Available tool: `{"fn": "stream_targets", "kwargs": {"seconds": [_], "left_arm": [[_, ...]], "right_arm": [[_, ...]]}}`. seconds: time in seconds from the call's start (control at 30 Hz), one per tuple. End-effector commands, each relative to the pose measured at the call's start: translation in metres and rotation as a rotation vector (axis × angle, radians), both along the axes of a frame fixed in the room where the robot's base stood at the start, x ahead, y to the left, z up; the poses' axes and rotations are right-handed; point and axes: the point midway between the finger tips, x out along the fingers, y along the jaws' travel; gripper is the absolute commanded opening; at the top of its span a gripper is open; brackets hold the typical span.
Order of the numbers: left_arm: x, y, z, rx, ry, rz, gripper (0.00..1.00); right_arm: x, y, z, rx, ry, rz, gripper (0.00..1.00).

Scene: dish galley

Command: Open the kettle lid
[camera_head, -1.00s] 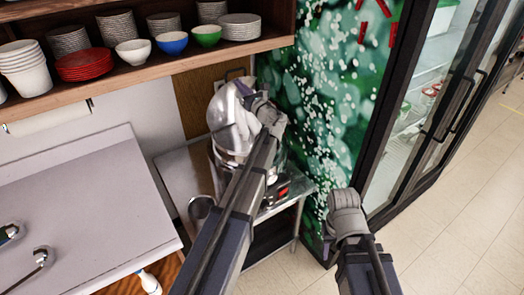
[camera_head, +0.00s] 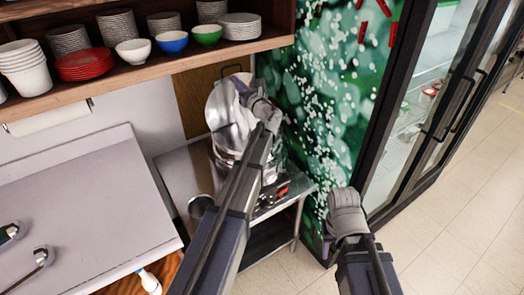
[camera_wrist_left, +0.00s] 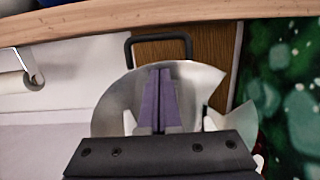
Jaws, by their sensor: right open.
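The large shiny metal kettle (camera_head: 222,158) stands on a small steel table. Its round lid (camera_head: 218,108) is tipped up steeply above the body. In the left wrist view the lid (camera_wrist_left: 112,108) shows as a curved metal disc behind my fingers. My left gripper (camera_head: 240,85) is at the lid's upper right; its two purple fingers (camera_wrist_left: 161,98) are together and overlap the lid in view. Whether they touch it is unclear. My right gripper (camera_head: 346,205) is low and right of the kettle, apart from it, empty; its fingers are hard to make out.
A wooden shelf (camera_head: 150,72) with bowls and plates hangs above and left. The steel table (camera_head: 180,175) holds the kettle. A green patterned panel (camera_head: 325,100) and glass-door fridge (camera_head: 420,95) stand to the right. Floor at the right is clear.

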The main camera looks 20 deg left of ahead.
Motion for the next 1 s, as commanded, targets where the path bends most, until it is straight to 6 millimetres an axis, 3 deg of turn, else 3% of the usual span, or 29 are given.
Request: {"fn": "stream_targets", "kwargs": {"seconds": [0.6,1.0], "left_arm": [[0.016,0.02,-0.003,0.001,0.001,0.0,0.0],[0.016,0.02,-0.003,0.0,0.0,0.0,0.0]], "right_arm": [[0.0,0.0,-0.003,0.0,0.0,0.0,0.5],[0.0,0.0,-0.003,0.0,0.0,0.0,0.5]]}}
